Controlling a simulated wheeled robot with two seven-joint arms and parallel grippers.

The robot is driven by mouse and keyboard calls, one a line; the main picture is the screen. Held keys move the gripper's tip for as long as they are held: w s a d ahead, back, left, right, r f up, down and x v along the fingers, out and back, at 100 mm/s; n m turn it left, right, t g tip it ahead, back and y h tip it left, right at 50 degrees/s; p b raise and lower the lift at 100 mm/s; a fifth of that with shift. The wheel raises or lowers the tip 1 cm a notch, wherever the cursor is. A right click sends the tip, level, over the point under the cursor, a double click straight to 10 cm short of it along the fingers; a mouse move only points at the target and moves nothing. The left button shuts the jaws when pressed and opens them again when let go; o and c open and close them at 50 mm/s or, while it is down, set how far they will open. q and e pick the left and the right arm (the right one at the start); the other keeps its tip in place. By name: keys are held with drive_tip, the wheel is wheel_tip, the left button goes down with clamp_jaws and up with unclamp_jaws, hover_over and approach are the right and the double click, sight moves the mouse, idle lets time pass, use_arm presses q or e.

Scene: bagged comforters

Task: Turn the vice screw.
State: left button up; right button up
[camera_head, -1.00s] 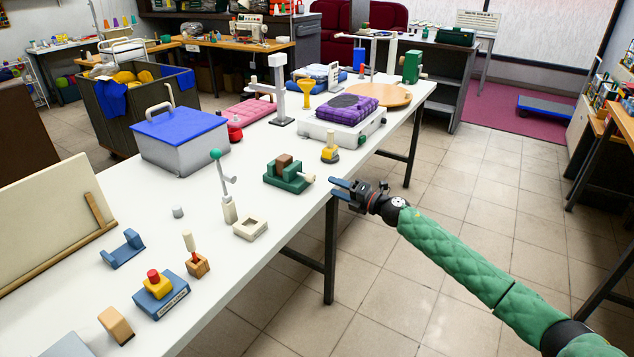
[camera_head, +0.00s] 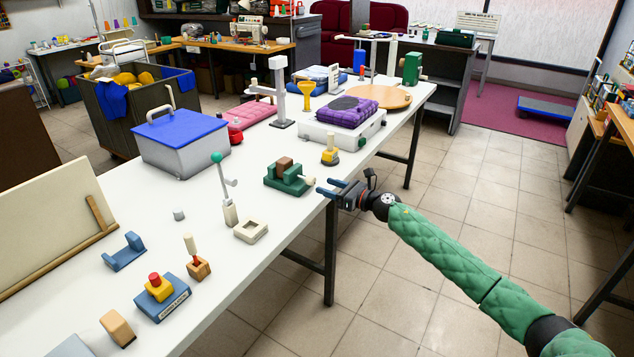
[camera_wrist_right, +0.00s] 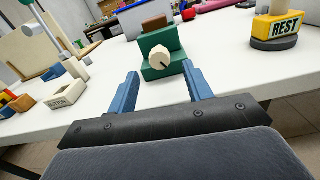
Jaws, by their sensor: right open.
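The green vice (camera_head: 289,178) with a brown block in its jaws stands near the front edge of the white table. Its cream screw knob (camera_head: 309,180) points toward my right gripper (camera_head: 326,188). In the right wrist view the knob (camera_wrist_right: 160,64) is ahead, seen between the two blue fingers, on the front of the green vice (camera_wrist_right: 165,45). My right gripper (camera_wrist_right: 163,88) is open and empty, its fingertips short of the knob and not touching it. My left gripper is not in view.
A cream open box (camera_head: 251,230) and a lever with a green ball (camera_head: 226,195) stand nearby on the table (camera_head: 290,230). The floor aisle (camera_head: 450,230) is clear.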

sight(314, 182)
drive_tip(key=x, duration=0.3)
drive_tip(key=shift+w+a+r+p, duration=0.1)
drive_tip(key=shift+a+p, duration=0.15)
drive_tip(key=shift+p, duration=0.15)
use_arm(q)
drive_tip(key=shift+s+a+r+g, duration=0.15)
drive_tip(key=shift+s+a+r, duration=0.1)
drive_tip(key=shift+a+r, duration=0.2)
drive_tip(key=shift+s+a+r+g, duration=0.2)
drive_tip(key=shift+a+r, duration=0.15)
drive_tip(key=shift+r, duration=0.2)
use_arm(e)
drive_tip(key=shift+w+a, duration=0.35)
drive_tip(key=shift+a, duration=0.1)
drive_tip(key=shift+c, duration=0.2)
drive_tip(key=c, duration=0.9)
